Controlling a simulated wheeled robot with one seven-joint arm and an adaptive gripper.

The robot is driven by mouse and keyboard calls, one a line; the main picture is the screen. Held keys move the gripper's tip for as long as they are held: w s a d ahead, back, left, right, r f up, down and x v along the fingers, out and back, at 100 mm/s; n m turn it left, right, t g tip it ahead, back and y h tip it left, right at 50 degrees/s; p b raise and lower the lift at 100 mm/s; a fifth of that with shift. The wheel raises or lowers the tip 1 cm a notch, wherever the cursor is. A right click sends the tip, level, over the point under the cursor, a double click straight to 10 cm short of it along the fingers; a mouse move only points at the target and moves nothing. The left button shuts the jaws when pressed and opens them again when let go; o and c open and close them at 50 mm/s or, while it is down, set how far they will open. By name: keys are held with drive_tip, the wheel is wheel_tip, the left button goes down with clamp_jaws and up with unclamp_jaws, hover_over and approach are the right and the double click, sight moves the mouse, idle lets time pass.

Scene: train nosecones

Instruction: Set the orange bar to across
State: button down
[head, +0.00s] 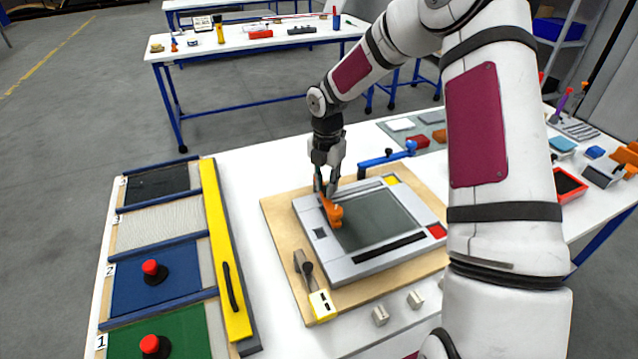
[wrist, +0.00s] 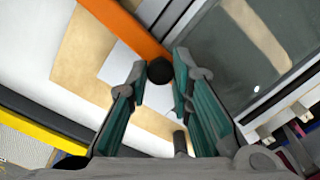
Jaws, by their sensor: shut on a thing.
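The orange bar (head: 335,214) lies at the left part of the grey framed panel (head: 345,262), pointing from my gripper toward the front of the picture. In the wrist view the orange bar (wrist: 137,30) runs slantwise past my fingertips. A dark round knob (wrist: 160,70) sits beside it, between the fingertips. My gripper (head: 326,190) is above the panel's left side; it also shows in the wrist view (wrist: 160,78), with its fingers on either side of the knob, shut on it. My fingers hide the bar's far end in the head view.
A blue lever (head: 385,160) stands at the panel's back edge. A grey latch with a yellow block (head: 322,304) is at the front left of the wooden board (head: 281,232). A yellow bar (head: 222,255) and several coloured panels stand left. Bare white table lies between them.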

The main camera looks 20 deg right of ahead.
drive_tip(key=shift+d+n, duration=0.65)
drive_tip(key=shift+n, duration=0.15)
drive_tip(key=shift+d, duration=0.1)
drive_tip(key=c, duration=1.4)
unclamp_jaws()
wheel_tip(320, 180, up, 12)
drive_tip(key=shift+r, duration=0.1)
